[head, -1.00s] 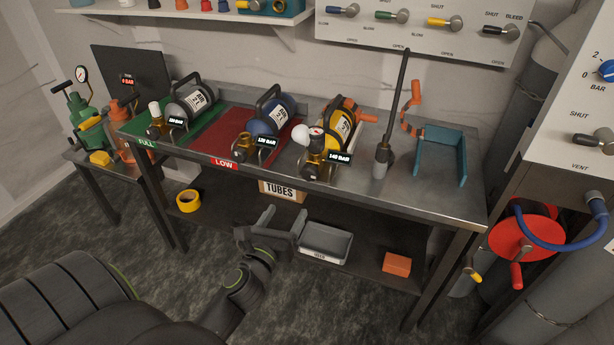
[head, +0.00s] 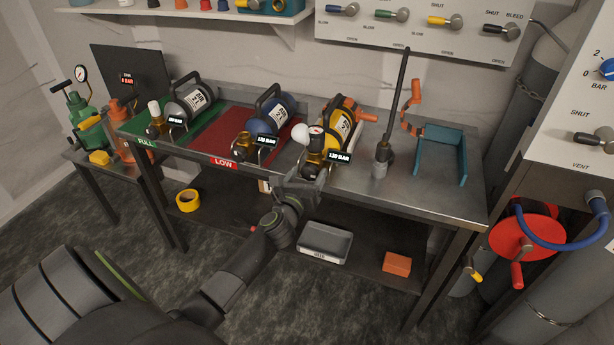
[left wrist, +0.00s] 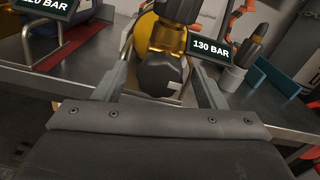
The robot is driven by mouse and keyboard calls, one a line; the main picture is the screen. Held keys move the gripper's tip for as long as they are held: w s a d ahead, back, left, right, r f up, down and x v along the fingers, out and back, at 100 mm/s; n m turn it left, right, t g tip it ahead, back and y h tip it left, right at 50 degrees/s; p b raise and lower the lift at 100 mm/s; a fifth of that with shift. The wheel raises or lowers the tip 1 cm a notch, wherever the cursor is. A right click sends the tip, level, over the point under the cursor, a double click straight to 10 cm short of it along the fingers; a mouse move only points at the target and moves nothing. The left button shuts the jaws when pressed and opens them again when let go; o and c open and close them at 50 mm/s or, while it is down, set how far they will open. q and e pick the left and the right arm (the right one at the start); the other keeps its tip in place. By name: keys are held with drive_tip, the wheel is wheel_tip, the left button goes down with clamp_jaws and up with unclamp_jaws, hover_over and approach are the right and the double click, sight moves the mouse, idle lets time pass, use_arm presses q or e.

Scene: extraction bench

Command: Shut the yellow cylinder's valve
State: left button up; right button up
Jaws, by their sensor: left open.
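The yellow cylinder (head: 346,128) lies on the bench in a stand, with a brass valve (head: 313,158) at its front end. A display beside it (left wrist: 211,47) reads 130 BAR. In the left wrist view the yellow body (left wrist: 146,24) shows behind the brass fitting (left wrist: 168,38), and a dark knob (left wrist: 158,80) points toward me. My left gripper (head: 304,181) is open just in front of the valve at the bench's front edge. In the left wrist view its two fingers (left wrist: 161,86) stand either side of the knob, with gaps showing. My right gripper is out of view.
A blue cylinder (head: 274,112) on a red LOW mat (head: 215,140) and a grey cylinder (head: 192,100) on a green mat stand to the left. An upright dark tool (head: 384,150) and teal bracket (head: 443,152) stand to the right. A grey tray (head: 325,243) is on the lower shelf.

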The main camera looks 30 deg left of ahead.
use_arm(q)
drive_tip(key=c, duration=1)
